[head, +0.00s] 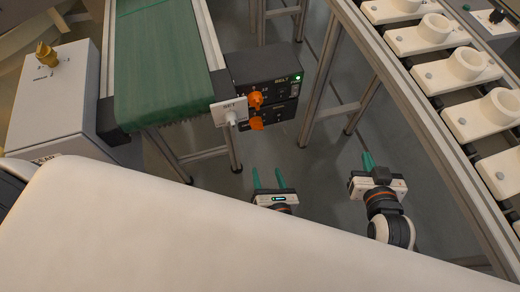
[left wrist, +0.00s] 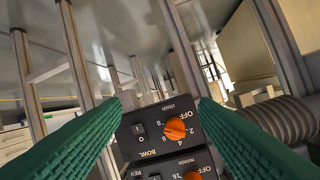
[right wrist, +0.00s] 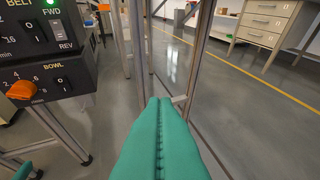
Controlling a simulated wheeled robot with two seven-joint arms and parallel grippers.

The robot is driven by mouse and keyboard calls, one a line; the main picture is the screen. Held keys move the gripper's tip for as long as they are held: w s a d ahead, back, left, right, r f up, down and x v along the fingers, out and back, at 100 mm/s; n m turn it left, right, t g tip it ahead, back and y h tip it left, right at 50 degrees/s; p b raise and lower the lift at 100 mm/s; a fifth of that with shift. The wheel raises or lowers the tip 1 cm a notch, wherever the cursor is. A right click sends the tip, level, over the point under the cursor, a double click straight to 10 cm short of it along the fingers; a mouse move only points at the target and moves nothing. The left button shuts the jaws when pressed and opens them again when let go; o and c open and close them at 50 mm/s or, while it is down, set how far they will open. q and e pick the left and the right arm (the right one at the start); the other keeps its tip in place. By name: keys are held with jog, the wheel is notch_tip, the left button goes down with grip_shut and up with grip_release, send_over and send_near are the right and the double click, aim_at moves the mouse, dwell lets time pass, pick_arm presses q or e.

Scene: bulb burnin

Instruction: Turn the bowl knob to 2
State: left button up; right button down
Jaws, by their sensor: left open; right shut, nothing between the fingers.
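The bowl knob (head: 256,123) is the lower orange knob on the dark control box (head: 268,75) under the belt's end. In the left wrist view the bowl knob (left wrist: 175,129) sits between the open fingers, beyond their tips, by an OFF-to-8 scale; its exact setting is unclear. It also shows at the left of the right wrist view (right wrist: 20,90), under numerals. My left gripper (head: 267,170) is open and empty, below the box and apart from the knob. My right gripper (head: 368,156) is shut and empty, to the right; its closed fingers (right wrist: 160,130) fill the lower middle of its wrist view.
The orange belt knob (head: 255,99) is just above the bowl knob. A white SET sign (head: 230,112) is beside them. The green belt (head: 160,60) is at upper left, a rail with white fixtures (head: 470,66) at right. Open floor lies between.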

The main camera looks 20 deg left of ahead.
aim_at(257, 125)
pick_arm(q)
jog(key=w+a+r+t+y+b, duration=0.1)
jog(key=w+a+r+b, duration=0.1)
jog(key=w, duration=0.3)
jog(key=w+a+r+m+t+y+b, duration=0.1)
jog(key=w+a+r+b, duration=0.1)
jog(key=w+a+b, duration=0.1)
jog(key=shift+w+a+r+b, duration=0.25)
jog(key=shift+w+b, duration=0.2)
jog(key=shift+w, duration=0.6)
pick_arm(e)
notch_tip(257, 125, up, 13)
jog(key=a+t+y, duration=0.1)
jog(key=t+y, duration=0.1)
jog(key=t, duration=0.6)
jog(key=shift+s+a, duration=0.2)
jog(key=shift+s, duration=0.25)
